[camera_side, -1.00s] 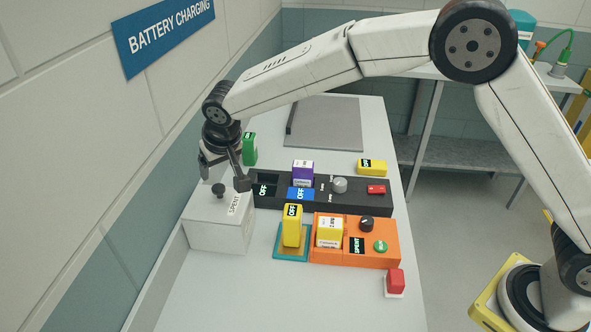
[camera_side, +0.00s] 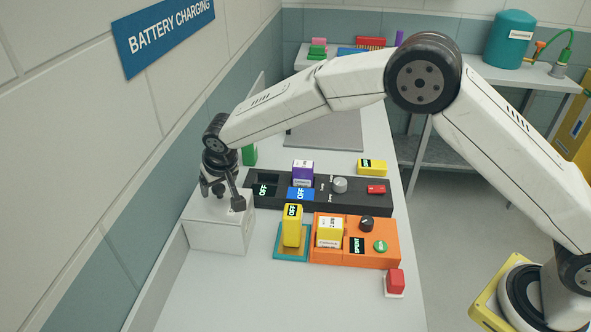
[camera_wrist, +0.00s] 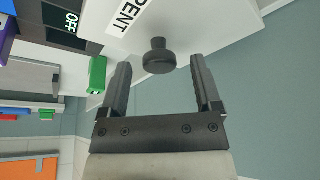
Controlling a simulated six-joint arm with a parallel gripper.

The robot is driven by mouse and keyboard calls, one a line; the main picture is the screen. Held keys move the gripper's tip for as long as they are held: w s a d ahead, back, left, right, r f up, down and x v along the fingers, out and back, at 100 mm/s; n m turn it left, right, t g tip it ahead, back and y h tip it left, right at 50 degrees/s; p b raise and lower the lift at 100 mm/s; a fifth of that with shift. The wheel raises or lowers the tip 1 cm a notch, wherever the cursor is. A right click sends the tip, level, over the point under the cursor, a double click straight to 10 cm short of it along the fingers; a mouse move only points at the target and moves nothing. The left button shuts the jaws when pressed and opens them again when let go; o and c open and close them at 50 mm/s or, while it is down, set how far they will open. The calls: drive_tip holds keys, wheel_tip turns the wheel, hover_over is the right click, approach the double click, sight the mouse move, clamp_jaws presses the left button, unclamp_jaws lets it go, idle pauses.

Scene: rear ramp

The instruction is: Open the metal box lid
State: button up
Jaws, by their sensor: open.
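The pale metal box (camera_side: 218,237) stands at the left end of the bench, its lid closed. In the wrist view its white lid (camera_wrist: 205,22) carries a "SPENT" label and a dark round knob (camera_wrist: 158,57). My gripper (camera_side: 220,195) is open, low over the box lid. In the wrist view my gripper (camera_wrist: 161,66) has its two fingertips on either side of the knob, with gaps to both. Whether the fingers reach down around the knob's full height I cannot tell. In the side view my gripper largely covers the knob and the label.
A black charger unit (camera_side: 345,203) is right of the box, with a purple battery (camera_side: 302,172) in it. A green battery (camera_side: 250,155) stands behind the box. A yellow battery (camera_side: 292,226) and an orange unit (camera_side: 385,252) are in front. The wall is close on the left.

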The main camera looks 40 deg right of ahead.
drive_tip(key=shift+f, duration=0.1)
clamp_jaws()
idle(1.5)
